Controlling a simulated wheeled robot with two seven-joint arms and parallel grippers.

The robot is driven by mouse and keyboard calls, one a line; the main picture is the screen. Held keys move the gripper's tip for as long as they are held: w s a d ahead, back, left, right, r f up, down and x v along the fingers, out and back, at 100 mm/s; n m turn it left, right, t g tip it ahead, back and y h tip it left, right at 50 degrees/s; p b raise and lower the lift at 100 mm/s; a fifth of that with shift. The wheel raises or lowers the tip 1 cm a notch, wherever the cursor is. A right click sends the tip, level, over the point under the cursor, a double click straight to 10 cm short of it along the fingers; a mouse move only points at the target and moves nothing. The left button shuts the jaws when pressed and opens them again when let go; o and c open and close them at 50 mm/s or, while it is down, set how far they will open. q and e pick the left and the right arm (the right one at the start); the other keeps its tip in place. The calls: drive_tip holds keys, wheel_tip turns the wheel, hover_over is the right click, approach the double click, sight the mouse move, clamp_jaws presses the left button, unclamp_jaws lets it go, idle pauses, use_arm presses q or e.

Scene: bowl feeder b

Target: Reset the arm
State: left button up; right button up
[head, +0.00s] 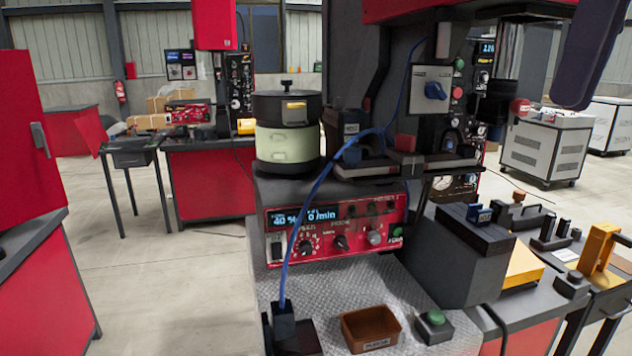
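A dark blue, rounded part (597,50) hangs at the top right edge, close to the camera; it looks like part of my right arm. No fingertips of my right gripper can be made out, so its opening and whether it holds anything do not show. My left arm and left gripper are not in view. The bowl feeder (287,143), a pale green drum with a black lid and base, stands on the bench behind a red control panel (337,235). Its display shows 40 %.
A brown bin (370,328) and a green button box (434,326) stand on the metal-patterned bench top (335,288). A dark press with gauges (455,120) rises behind. Yellow fixtures (598,250) stand at right, a red cabinet (22,140) at left. Floor between is clear.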

drive_tip(key=s+d+m+y, duration=0.1)
drive_tip(key=d+y, duration=0.1)
drive_tip(key=d, duration=0.4)
drive_tip(key=w+a+f+n+t+y, duration=0.1)
drive_tip(key=w+a+f+n+y, duration=0.3)
drive_tip(key=a+f, duration=0.75)
drive_tip(key=w+a+f+n+t+y, duration=0.1)
drive_tip(key=w+a+f+n+y, duration=0.1)
drive_tip(key=a+f+y, duration=0.65)
drive_tip(key=w+a+f+n+y, duration=0.2)
drive_tip(key=w+a+f+y, duration=0.15)
drive_tip(key=a+f, duration=1)
drive_tip(key=s+d+f+m+t+h, duration=0.2)
drive_tip(key=d+f+m+t+h, duration=0.3)
drive_tip(key=d+f, duration=0.6)
drive_tip(key=s+d+f+m+t+h, duration=0.2)
drive_tip(key=d+f+m+t+h, duration=0.35)
drive_tip(key=f, duration=0.85)
drive_tip(key=s+d+f+n+g+h, duration=0.15)
drive_tip(key=s+d+f+h, duration=0.25)
drive_tip(key=s+d+f, duration=0.45)
drive_tip(key=s+d+f+n+g+h, duration=0.1)
drive_tip(key=s+d+f+g+h, duration=0.25)
drive_tip(key=s+d+f, duration=0.45)
drive_tip(key=s+a+r+m+t, duration=0.1)
drive_tip(key=a+m, duration=0.4)
drive_tip(key=a, duration=0.6)
drive_tip(key=shift+s+a+r, duration=0.35)
drive_tip(key=shift+a+r, duration=0.05)
drive_tip(key=shift+r, duration=0.15)
